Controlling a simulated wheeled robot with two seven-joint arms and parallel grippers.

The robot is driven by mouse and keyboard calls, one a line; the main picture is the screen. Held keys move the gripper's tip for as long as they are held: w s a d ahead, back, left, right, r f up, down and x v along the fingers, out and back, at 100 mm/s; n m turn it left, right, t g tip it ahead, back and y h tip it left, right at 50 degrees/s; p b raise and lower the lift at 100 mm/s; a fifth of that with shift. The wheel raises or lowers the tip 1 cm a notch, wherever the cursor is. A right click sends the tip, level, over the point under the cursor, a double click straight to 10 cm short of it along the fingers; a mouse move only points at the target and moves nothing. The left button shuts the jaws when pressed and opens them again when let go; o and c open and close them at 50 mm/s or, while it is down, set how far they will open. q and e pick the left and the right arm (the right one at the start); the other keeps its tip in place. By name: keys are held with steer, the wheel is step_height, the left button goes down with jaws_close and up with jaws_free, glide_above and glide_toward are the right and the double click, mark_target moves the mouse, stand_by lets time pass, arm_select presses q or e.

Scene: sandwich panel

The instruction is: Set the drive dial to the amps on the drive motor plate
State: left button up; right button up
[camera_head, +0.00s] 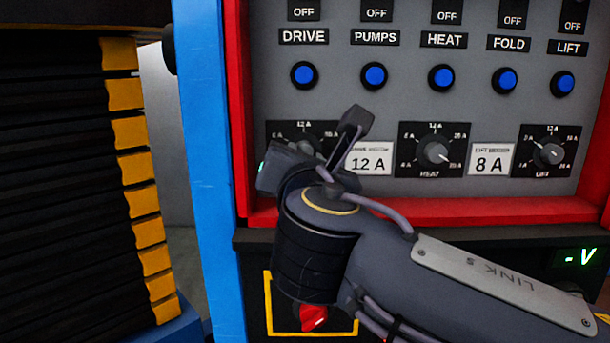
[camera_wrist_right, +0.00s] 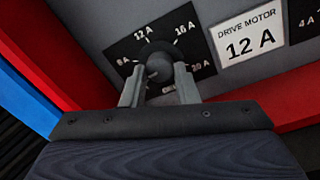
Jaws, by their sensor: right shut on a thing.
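The drive dial's black plate (camera_head: 283,130) is at the lower left of the grey panel, mostly hidden by my right gripper (camera_head: 325,150). In the right wrist view, the dial knob (camera_wrist_right: 157,64) sits between the two fingers of my right gripper (camera_wrist_right: 158,88), which is shut on it. Marks of 8 A, 12 A, 16 A and 20 A show around the knob. I cannot clearly tell which mark its pointer faces. The drive motor plate (camera_wrist_right: 246,42) reads 12 A and also shows in the head view (camera_head: 370,159). My left gripper is not in view.
The heat dial (camera_head: 434,150), the lift plate (camera_head: 491,159) reading 8 A and the lift dial (camera_head: 547,151) lie to the right. Blue buttons, including the drive button (camera_head: 304,75), line the panel above. A red frame (camera_head: 520,210) borders it. A red knob (camera_head: 313,318) is below.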

steer(key=m+b, duration=0.1)
steer(key=m, duration=0.1)
steer(key=m+b, duration=0.2)
steer(key=shift+a+f+m, duration=0.1)
steer(key=shift+f+m, duration=0.1)
steer(key=shift+m, duration=0.2)
steer(key=m+b, duration=0.3)
steer(key=m, duration=0.1)
steer(key=shift+m+h, duration=0.4)
steer(key=m+b, duration=0.2)
steer(key=m, duration=0.2)
steer(key=shift+m, duration=0.4)
steer(key=m+h+b, duration=0.1)
steer(key=m+b, duration=0.1)
steer(key=m, duration=0.3)
steer(key=shift+a+r, duration=0.1)
steer(key=shift+r, duration=0.05)
steer(key=o, duration=1)
